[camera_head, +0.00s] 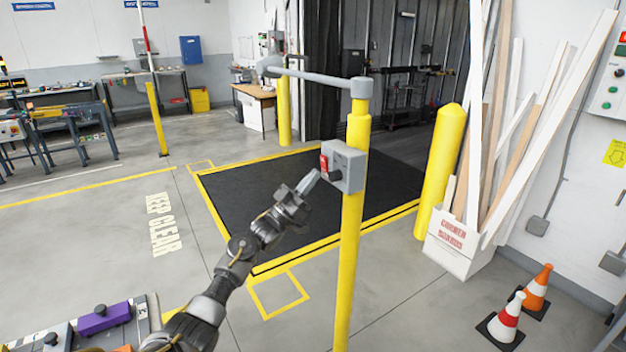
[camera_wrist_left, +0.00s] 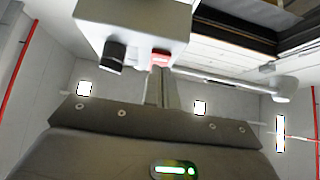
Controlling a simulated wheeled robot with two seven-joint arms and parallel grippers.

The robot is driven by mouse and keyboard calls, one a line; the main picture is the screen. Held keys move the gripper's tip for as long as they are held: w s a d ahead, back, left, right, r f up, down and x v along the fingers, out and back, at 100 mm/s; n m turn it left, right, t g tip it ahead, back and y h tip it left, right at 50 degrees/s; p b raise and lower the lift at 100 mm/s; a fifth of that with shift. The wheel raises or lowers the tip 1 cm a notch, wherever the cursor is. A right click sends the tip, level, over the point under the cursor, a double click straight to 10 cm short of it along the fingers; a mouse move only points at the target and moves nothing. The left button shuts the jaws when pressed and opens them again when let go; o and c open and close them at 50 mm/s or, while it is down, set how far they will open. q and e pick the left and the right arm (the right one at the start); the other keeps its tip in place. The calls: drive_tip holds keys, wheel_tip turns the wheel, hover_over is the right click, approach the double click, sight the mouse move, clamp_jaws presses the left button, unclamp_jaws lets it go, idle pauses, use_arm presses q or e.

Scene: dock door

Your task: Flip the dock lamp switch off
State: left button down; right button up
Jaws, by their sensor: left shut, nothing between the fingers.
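The dock lamp switch box (camera_head: 344,166) is a grey box on a yellow post (camera_head: 348,240). It has a red switch part (camera_head: 324,162) on its left face and a dark knob (camera_head: 335,176) beside it. My left gripper (camera_head: 314,178) is shut and empty, its fingertips close to the red part. In the left wrist view the shut fingers (camera_wrist_left: 160,88) point at the red part (camera_wrist_left: 160,58) at the box's (camera_wrist_left: 135,22) edge; I cannot tell whether they touch. The black knob (camera_wrist_left: 112,57) stands to the left there. My right gripper is not in view.
A grey lamp arm (camera_head: 315,77) extends left from the post top. A yellow bollard (camera_head: 440,170) and a white box of corner boards (camera_head: 460,245) stand to the right. Two cones (camera_head: 506,322) stand front right. The floor around the post is clear.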

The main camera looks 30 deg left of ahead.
use_arm(q)
drive_tip(key=b+v, duration=0.3)
drive_tip(key=v, duration=0.6)
drive_tip(key=shift+f, duration=0.45)
drive_tip(key=shift+s+a, duration=0.1)
drive_tip(key=shift+a, duration=0.05)
